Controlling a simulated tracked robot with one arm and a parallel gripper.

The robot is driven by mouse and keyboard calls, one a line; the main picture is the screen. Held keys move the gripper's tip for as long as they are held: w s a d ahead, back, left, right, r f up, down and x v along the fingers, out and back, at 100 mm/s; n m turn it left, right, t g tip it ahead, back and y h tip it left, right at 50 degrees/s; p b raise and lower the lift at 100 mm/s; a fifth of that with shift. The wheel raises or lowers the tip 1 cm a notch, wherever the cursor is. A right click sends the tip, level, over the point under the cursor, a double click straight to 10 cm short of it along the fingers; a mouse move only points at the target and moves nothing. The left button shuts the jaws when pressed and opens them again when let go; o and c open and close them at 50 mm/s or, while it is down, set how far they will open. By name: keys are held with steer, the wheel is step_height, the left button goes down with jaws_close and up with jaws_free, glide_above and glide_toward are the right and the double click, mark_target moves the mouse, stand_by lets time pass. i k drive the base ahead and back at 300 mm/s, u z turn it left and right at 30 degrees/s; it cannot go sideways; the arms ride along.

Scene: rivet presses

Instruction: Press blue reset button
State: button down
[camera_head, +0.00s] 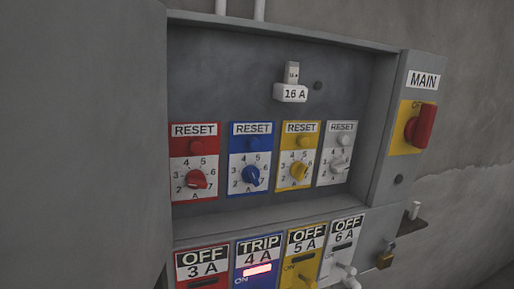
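The blue reset button (255,144) sits on the blue panel under a RESET label, second from the left in the row inside the open grey box. A blue dial (251,176) with numbers is just below it. Under that, the blue breaker (258,246) reads TRIP and 4 A, with a lit pinkish-red window (257,269). My gripper does not show in this view.
Red (194,146), yellow (305,141) and white (343,139) reset buttons flank the blue one. A red MAIN switch (421,126) protrudes at right. A large grey door or panel (80,140) fills the left. A padlock (386,256) hangs at lower right.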

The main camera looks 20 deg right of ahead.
mark_target(255, 143)
steer(key=z, duration=1.55)
steer(key=k, duration=0.75)
steer(key=u, duration=0.5)
steer(key=i, duration=1)
